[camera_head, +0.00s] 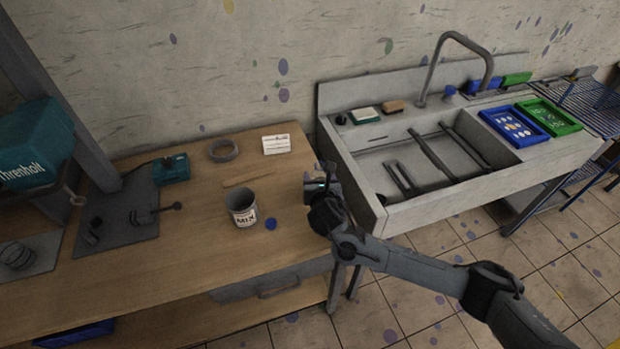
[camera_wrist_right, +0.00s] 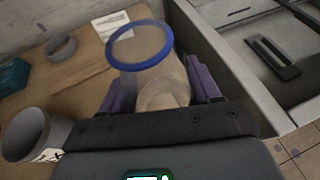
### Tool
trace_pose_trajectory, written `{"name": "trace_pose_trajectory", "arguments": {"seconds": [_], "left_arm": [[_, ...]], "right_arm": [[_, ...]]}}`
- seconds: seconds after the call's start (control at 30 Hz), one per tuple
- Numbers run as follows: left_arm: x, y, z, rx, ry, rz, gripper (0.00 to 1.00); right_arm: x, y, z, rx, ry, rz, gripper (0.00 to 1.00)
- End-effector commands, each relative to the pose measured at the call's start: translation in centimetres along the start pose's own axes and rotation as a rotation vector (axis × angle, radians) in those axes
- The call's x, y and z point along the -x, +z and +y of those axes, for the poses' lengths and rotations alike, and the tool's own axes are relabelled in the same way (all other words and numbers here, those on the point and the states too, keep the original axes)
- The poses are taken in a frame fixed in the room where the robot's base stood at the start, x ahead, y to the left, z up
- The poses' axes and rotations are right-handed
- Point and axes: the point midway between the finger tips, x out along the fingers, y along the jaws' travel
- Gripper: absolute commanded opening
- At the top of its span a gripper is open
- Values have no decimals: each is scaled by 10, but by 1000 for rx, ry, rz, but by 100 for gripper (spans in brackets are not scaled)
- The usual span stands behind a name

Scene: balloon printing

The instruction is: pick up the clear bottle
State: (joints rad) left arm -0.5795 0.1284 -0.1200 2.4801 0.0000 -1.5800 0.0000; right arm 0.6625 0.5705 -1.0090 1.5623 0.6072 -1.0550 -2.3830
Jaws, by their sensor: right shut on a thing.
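In the head view my right gripper (camera_head: 322,184) is over the right edge of the wooden table (camera_head: 190,265), beside the sink. The bottle is mostly hidden by the gripper there. I cannot tell whether the bottle still touches the table. My left gripper is not in view.
A MIX cup (camera_head: 242,210) stands left of my gripper, with a blue disc (camera_head: 271,224) beside it. A grey ring (camera_head: 223,151) and a white card (camera_head: 276,145) lie behind. The sink (camera_head: 400,215) is close on the right. The table's front middle is clear.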

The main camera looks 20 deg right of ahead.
Motion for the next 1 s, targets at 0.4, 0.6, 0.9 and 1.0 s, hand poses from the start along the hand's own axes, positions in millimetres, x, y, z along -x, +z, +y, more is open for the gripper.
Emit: {"name": "trace_pose_trajectory", "arguments": {"seconds": [0.4, 0.6, 0.9, 1.0], "left_arm": [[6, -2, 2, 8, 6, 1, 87], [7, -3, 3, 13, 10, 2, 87], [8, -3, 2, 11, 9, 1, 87], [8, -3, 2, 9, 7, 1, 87]], "right_arm": [[19, 14, -30, 0, 0, -1, 27], [24, 17, -38, 0, 0, 1, 27], [29, 20, -45, -1, 0, 0, 27], [30, 21, -46, -1, 0, 0, 27]]}}
